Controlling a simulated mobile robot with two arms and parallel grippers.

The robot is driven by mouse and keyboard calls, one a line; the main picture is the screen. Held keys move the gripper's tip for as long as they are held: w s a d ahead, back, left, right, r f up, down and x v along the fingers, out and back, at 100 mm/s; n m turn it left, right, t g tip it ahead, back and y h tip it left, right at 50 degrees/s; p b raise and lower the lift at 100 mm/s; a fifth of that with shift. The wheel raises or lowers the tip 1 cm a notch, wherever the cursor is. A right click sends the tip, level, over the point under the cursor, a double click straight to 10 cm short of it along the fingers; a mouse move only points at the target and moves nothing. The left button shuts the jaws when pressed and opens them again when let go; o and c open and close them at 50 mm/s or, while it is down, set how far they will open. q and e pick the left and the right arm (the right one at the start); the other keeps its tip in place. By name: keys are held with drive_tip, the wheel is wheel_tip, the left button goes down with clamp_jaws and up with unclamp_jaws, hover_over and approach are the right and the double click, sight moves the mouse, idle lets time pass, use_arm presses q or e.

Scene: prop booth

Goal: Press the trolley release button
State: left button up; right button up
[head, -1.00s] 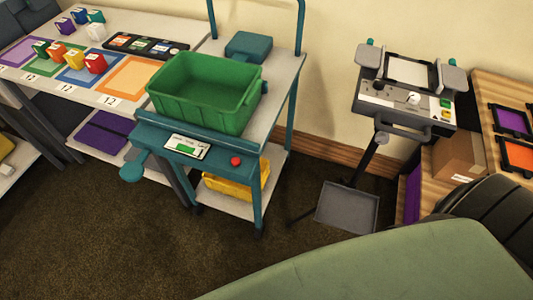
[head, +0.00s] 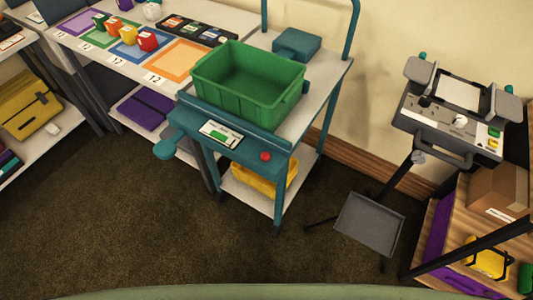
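A teal trolley (head: 232,149) stands against the table at the centre of the head view. A red round button (head: 265,156) is on the right part of its front panel, with a small label display (head: 221,134) to the left of it. A green crate (head: 250,88) sits on the trolley top and looks empty. A teal rounded knob (head: 166,150) sticks out at the trolley's left front. Neither of my grippers is in view.
A table (head: 120,55) with coloured mats and small boxes adjoins the trolley on the left. A grey device on a stand (head: 450,110) with a low grey tray (head: 368,224) is on the right. A yellow bin (head: 262,180) is on the trolley's lower shelf. Dark carpet (head: 140,230) in front is clear.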

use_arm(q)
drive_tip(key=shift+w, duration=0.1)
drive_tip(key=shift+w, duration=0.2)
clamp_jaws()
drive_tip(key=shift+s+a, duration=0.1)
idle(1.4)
